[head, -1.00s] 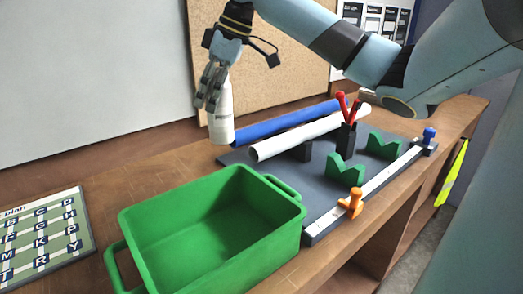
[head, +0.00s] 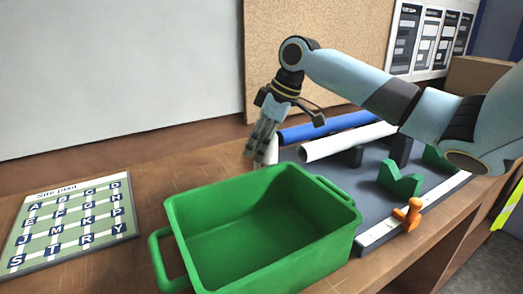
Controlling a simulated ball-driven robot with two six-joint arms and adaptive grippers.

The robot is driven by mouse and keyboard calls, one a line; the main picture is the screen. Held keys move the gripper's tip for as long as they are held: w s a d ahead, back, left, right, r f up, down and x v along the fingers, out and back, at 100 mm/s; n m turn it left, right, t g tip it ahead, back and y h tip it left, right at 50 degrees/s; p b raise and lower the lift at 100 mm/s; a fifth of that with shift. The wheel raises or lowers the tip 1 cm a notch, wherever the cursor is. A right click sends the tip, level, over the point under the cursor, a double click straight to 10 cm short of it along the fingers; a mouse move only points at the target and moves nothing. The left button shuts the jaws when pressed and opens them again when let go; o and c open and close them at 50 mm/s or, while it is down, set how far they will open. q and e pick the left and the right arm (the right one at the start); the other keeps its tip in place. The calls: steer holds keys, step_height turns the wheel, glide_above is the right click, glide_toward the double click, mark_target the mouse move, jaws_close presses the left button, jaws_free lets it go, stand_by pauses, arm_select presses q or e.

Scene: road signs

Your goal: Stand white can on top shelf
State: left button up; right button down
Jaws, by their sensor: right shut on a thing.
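My right gripper (head: 262,145) comes down from above, behind the far rim of the green bin. It is shut on the white can (head: 272,150), of which only a pale strip shows beside the fingers. The can's lower end is close to the bin's far rim, and I cannot tell whether it touches the wooden top (head: 160,170). My left gripper is not in view. No separate shelf is clearly seen above this wooden top.
The green bin (head: 185,228) stands in front. A blue tube (head: 330,126) and a white tube (head: 345,142) lie right of the gripper, near green notched blocks (head: 400,182) and an orange clamp (head: 408,213). A lettered site plan (head: 75,222) lies left. Wood between plan and bin is clear.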

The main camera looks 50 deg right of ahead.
steer(key=shift+f, duration=1.05)
steer(key=c, duration=0.6)
jaws_free()
steer(key=shift+o, duration=0.2)
